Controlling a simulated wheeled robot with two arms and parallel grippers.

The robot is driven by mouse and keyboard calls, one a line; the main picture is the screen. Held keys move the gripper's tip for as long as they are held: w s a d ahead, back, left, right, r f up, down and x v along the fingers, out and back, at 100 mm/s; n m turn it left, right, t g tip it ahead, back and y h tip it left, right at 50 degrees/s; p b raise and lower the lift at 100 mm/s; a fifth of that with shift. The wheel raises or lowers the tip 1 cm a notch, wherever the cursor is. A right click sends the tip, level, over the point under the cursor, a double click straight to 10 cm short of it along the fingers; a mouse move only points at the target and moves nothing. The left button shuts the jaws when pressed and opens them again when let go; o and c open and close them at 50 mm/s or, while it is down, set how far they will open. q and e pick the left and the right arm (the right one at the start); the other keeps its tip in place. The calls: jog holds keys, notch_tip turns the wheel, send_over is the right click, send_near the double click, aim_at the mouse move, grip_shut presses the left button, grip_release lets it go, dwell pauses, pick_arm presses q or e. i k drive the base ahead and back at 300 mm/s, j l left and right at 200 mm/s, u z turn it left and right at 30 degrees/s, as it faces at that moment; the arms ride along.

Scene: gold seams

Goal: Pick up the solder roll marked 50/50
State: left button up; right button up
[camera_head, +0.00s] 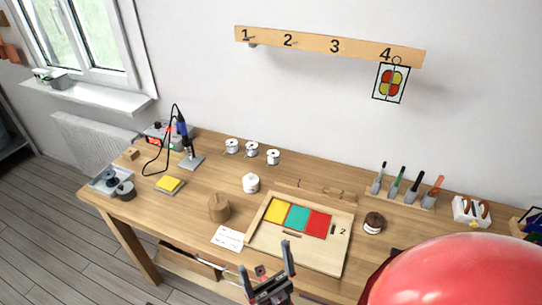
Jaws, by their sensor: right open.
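Three small solder rolls stand in a row near the back of the wooden workbench: a left one (232,146), a middle one (252,149) and a right one (273,157). They look white or silvery, and their markings are too small to read, so I cannot tell which is 50/50. My right gripper (266,260) is at the bottom centre, open and empty, its fingers pointing up the picture. It is in front of the wooden board, well apart from the rolls. My left gripper is not in view.
The board (342,250) with yellow, green and red panes lies between my right gripper and the back. A soldering iron stand (191,161) is left of the rolls.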

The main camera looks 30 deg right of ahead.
aim_at(232, 147)
jog(key=i+j, duration=0.2)
jog(key=i, duration=0.2)
jog(key=i+j, duration=0.15)
jog(key=i, duration=0.2)
jog(key=i+j+z, duration=0.1)
jog(key=i, duration=0.3)
jog(key=j, duration=0.1)
